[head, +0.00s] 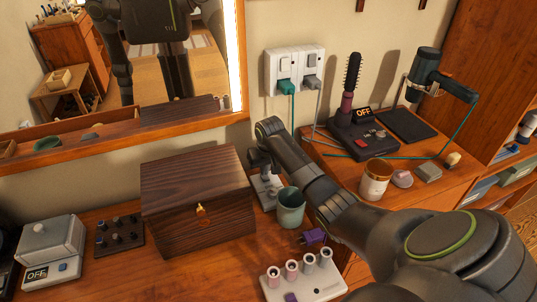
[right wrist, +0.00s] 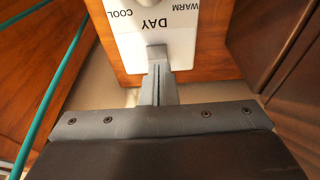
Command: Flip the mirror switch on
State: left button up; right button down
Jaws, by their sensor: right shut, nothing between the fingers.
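In the head view my right arm reaches in from the right, and my right gripper (head: 263,165) points down beside the mirror's lower right corner. A small white control plate (head: 268,186) shows under it, mostly hidden by the gripper. In the right wrist view the white plate (right wrist: 185,45) carries the words WARM, DAY and COOL, with part of a pale knob (right wrist: 128,2) at the top edge. My shut, empty fingers (right wrist: 157,52) overlap the plate's edge below DAY; I cannot tell whether they touch it. The lit mirror (head: 125,75) stands at the left. My left gripper is outside the head view, except perhaps as a reflection.
A dark wooden box (head: 197,200) is left of the gripper, and a grey-green cup (head: 290,207) is right of it. A wall outlet (head: 294,70) with a teal plug and cord is above. A purple plug (head: 312,237) and a roller tray (head: 303,277) lie in front.

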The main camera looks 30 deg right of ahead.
aim_at(266, 180)
jog(key=p+v, duration=0.3)
jog(key=shift+w+r, duration=0.15)
jog(key=shift+r, duration=0.15)
jog(key=shift+s+r, duration=0.2)
jog(key=s+r, duration=0.4)
jog(key=r, duration=0.4)
jog(key=shift+a, duration=0.45)
